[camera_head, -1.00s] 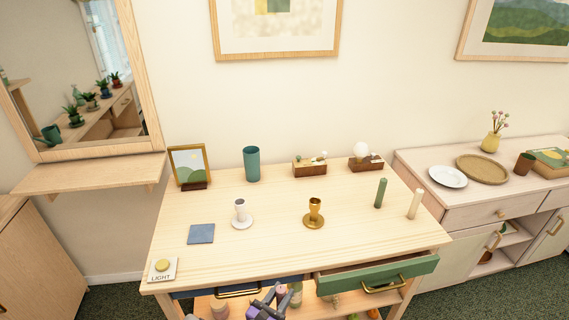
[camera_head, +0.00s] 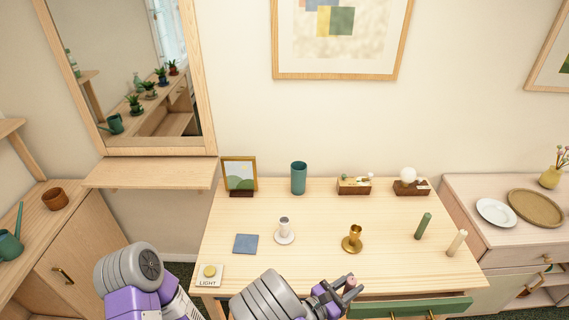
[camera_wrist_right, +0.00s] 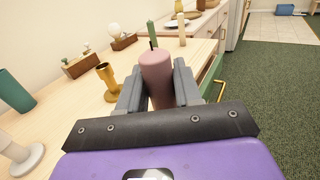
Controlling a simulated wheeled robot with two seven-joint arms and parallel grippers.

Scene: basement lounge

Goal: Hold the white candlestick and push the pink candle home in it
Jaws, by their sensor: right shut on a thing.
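The white candlestick (camera_head: 284,237) stands upright and empty-looking on the wooden table, left of the brass candlestick (camera_head: 352,241). Its round base also shows at the left edge of the right wrist view (camera_wrist_right: 24,160). My right gripper (camera_head: 347,288) is shut on the pink candle (camera_wrist_right: 156,72), near the table's front edge. The candle is upright between the fingers in the wrist view, its dark wick on top; its lower part is hidden. In the head view only a bit of the candle (camera_head: 351,280) shows. The candle is apart from the white candlestick. My left gripper is out of view.
A green candle (camera_head: 423,226) and a cream candle (camera_head: 457,243) stand at the table's right. A blue square (camera_head: 246,244), a light switch (camera_head: 209,275), a teal cup (camera_head: 299,178) and a picture frame (camera_head: 239,176) are around. A green drawer (camera_head: 410,308) sticks out in front.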

